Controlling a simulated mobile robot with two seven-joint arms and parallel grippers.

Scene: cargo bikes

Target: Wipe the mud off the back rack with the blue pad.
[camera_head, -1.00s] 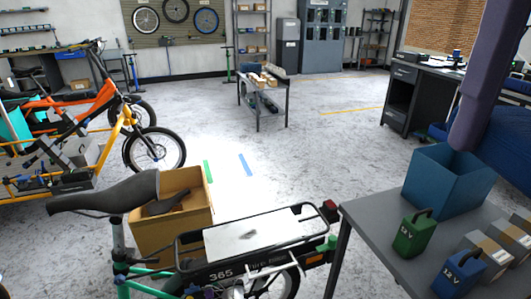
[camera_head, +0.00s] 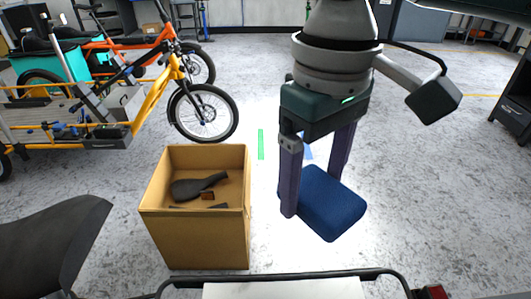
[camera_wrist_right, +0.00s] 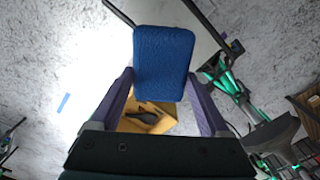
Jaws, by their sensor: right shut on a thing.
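My right gripper (camera_head: 312,192) is shut on the blue pad (camera_head: 334,207) and holds it in the air, beyond the back rack in the head view. The right wrist view also shows the pad (camera_wrist_right: 164,58) between the two purple fingers of this gripper (camera_wrist_right: 160,76). The back rack (camera_head: 285,290) shows only its far part at the bottom edge of the head view, a white plate inside a black rail. The rack's white plate (camera_wrist_right: 205,42) also shows partly behind the pad in the right wrist view. I make out no mud on the visible parts. My left gripper is out of view.
An open cardboard box (camera_head: 195,230) with a saddle in it stands on the floor beyond the rack. The bike's black saddle (camera_head: 55,240) is at the lower left. A yellow cargo bike (camera_head: 150,100) stands farther left.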

